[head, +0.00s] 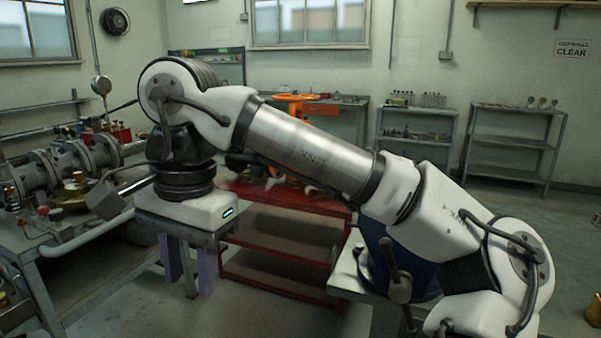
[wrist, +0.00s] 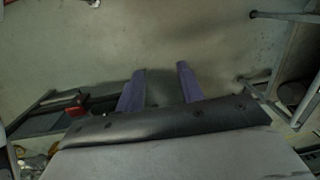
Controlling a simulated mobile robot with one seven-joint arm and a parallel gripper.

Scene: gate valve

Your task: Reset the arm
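My arm stretches across the head view from the lower right to the upper left, bent at an elbow, with its wrist at the left. My gripper (head: 189,280) points down at the left of the head view, its two purple fingers apart with nothing between them. In the wrist view my gripper (wrist: 161,70) also shows both fingers spread, with bare floor beyond the tips. An orange handwheel (head: 296,97) stands behind my arm above a red cart (head: 275,224); the arm hides part of what is under the wheel.
A bench with flanged grey pipework (head: 60,168) stands at the left, close to my wrist. A blue drum-like object (head: 385,262) is partly hidden under my arm. Grey shelves (head: 510,145) with tools line the back wall. Open floor (head: 130,310) lies at the lower left.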

